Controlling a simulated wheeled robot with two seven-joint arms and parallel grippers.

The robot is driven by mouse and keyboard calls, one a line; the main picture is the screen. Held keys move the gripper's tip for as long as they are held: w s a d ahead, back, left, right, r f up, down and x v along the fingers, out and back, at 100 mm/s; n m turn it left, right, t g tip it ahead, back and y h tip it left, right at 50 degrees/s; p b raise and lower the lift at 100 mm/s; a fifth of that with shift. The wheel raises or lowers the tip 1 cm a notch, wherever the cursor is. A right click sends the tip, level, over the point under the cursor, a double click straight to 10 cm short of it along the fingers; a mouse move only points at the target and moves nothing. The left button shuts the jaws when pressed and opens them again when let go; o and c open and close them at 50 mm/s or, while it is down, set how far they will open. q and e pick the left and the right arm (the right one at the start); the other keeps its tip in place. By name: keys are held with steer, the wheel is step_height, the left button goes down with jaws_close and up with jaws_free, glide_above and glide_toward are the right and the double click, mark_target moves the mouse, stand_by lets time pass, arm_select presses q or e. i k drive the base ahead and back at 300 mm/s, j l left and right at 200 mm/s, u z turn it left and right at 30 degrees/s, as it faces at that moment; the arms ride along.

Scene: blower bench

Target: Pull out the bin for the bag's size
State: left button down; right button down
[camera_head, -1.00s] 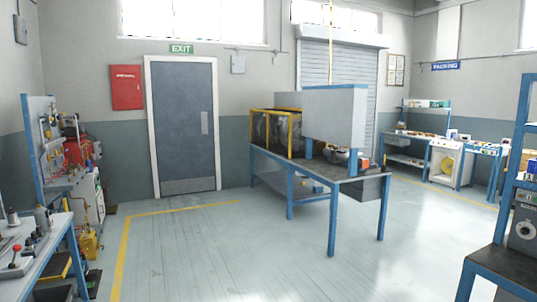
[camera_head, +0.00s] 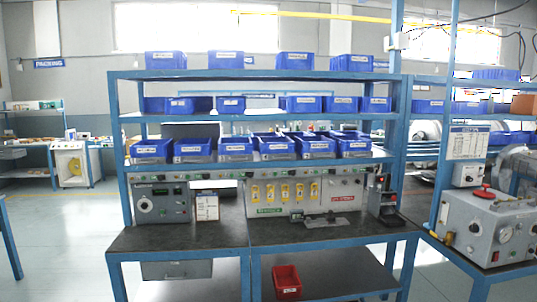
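Blue bins stand in rows on the three shelves of a blue rack, several in each row. The top shelf holds spaced bins such as one at the left (camera_head: 166,60) and one at the right (camera_head: 351,63). The middle shelf holds bins such as one (camera_head: 301,104) right of centre. The lowest shelf holds a close row, with a bin at its left end (camera_head: 151,150) and one near its right end (camera_head: 354,147). Their labels are too small to read. A red bin (camera_head: 287,282) sits on the low shelf under the bench. I see no bag. Neither gripper is in view.
The bench top (camera_head: 197,236) below the rack carries a grey instrument box (camera_head: 162,204), a panel with yellow units (camera_head: 285,192) and a dark device at the right. A grey test unit (camera_head: 492,228) stands further right. Open floor (camera_head: 60,240) lies to the left.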

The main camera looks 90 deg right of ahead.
mark_target(230, 149)
steer(key=z, duration=2.3)
steer(key=i+z, duration=0.1)
steer(key=z, duration=0.15)
